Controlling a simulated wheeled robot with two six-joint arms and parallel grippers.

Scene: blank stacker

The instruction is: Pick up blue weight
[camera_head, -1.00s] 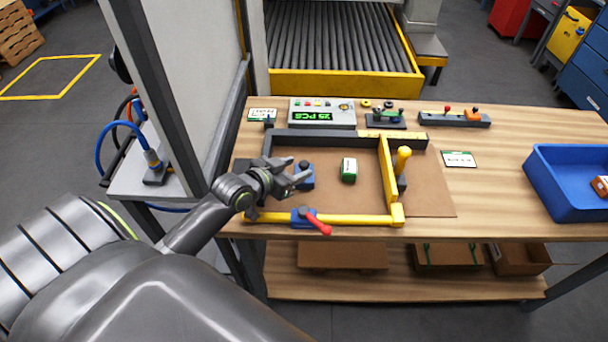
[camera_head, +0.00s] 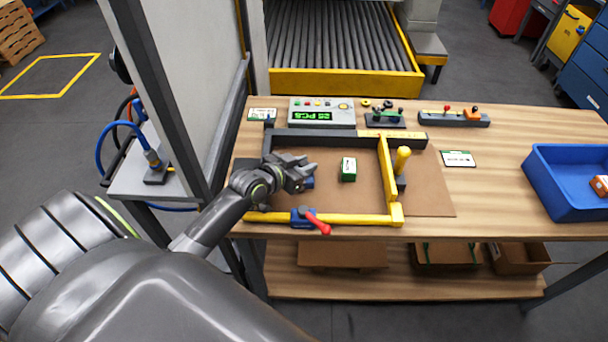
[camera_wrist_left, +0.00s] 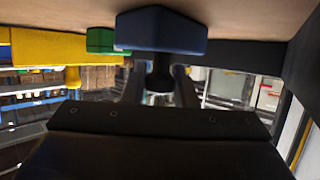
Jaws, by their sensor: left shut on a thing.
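The blue weight (camera_head: 309,183) is in the left part of the fixture frame, mostly hidden behind my left gripper (camera_head: 308,172) in the head view. In the left wrist view the blue weight (camera_wrist_left: 162,30) shows as a blue block with a dark knob. My left gripper (camera_wrist_left: 158,85) is shut on that knob, with one finger on each side. The weight looks to be at the board's surface; I cannot tell whether it is touching it. My right gripper is not in view.
A blue bin (camera_head: 545,185) stands far right.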

